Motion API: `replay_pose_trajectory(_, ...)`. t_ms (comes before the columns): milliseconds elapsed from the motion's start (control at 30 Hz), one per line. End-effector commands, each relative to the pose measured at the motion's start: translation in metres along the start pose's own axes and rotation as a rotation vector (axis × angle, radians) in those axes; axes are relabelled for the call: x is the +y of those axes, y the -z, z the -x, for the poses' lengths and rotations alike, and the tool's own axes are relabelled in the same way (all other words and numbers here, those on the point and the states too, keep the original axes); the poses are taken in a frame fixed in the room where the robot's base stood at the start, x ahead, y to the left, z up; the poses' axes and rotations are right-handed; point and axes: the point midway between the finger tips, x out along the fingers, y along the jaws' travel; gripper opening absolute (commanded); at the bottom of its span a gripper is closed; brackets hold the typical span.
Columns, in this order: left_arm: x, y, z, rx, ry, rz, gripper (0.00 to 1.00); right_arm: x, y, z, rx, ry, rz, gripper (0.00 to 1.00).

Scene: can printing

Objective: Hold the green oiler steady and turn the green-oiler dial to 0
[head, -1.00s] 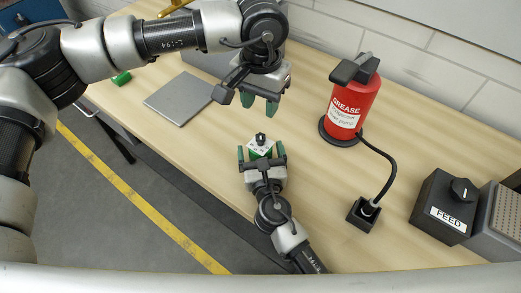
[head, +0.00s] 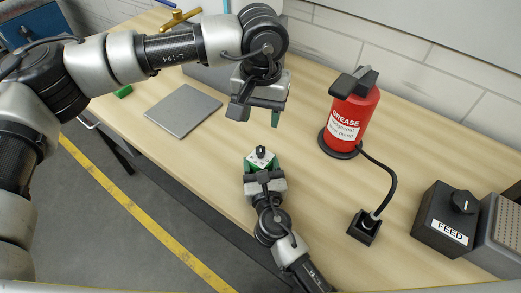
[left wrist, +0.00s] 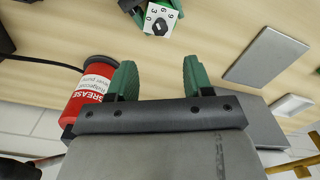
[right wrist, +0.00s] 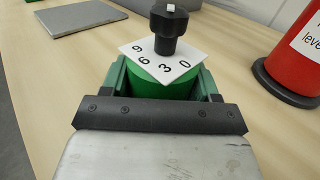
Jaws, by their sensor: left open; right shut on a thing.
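The green oiler (head: 250,162) stands on the table, with a white number plate and a black dial (head: 261,152) on top. My right gripper (right wrist: 165,85) is shut around the oiler's green body (right wrist: 158,79). The right wrist view shows 9, 6, 3 and 0 on the plate (right wrist: 187,66) and the upright black dial (right wrist: 169,25); I cannot tell its pointing. My left gripper (head: 261,117) is open, empty and above the table behind the oiler, apart from the dial. In the left wrist view the dial (left wrist: 159,27) lies beyond the open left fingers (left wrist: 159,75).
A red grease can (head: 352,118) stands behind right, its black hose running to a black socket block (head: 363,228). A black FEED box (head: 440,220) and a grey box (head: 500,230) are at the right. A flat grey plate (head: 184,110) lies left. The table around the oiler is clear.

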Motion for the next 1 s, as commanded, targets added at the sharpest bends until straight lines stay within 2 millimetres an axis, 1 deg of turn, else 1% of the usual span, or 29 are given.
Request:
replay_pose_trajectory(100,0.001,0.0,0.004,-0.001,-0.002,0.247,0.51,0.0,0.0,0.0,0.0,0.0,0.0,0.27)
replay_pose_trajectory(300,0.001,0.0,0.011,-0.002,0.0,0.683,0.51,0.0,0.0,0.0,0.0,0.0,0.0,0.27)
replay_pose_trajectory(400,0.001,0.0,0.014,-0.001,-0.001,0.859,0.51,0.0,0.0,0.0,0.0,0.0,0.0,0.27)
replay_pose_trajectory(500,0.0,0.0,0.016,-0.001,0.0,0.988,0.51,0.0,0.0,0.0,0.0,0.0,0.0,0.27)
replay_pose_trajectory(667,0.0,0.0,0.016,-0.002,0.001,1.094,0.51,0.0,0.0,0.0,0.0,0.0,0.0,0.27)
replay_pose_trajectory(767,0.0,0.0,0.009,-0.003,0.002,1.111,0.51,0.0,0.0,0.0,0.0,0.0,0.0,0.27)
replay_pose_trajectory(867,-0.001,-0.001,-0.006,-0.004,0.003,1.111,0.51,0.0,0.0,0.0,0.0,0.0,0.0,0.27)
replay_pose_trajectory(1000,-0.001,-0.001,-0.034,-0.005,0.004,1.11,0.51,0.0,0.0,0.0,0.0,0.0,0.0,0.27)
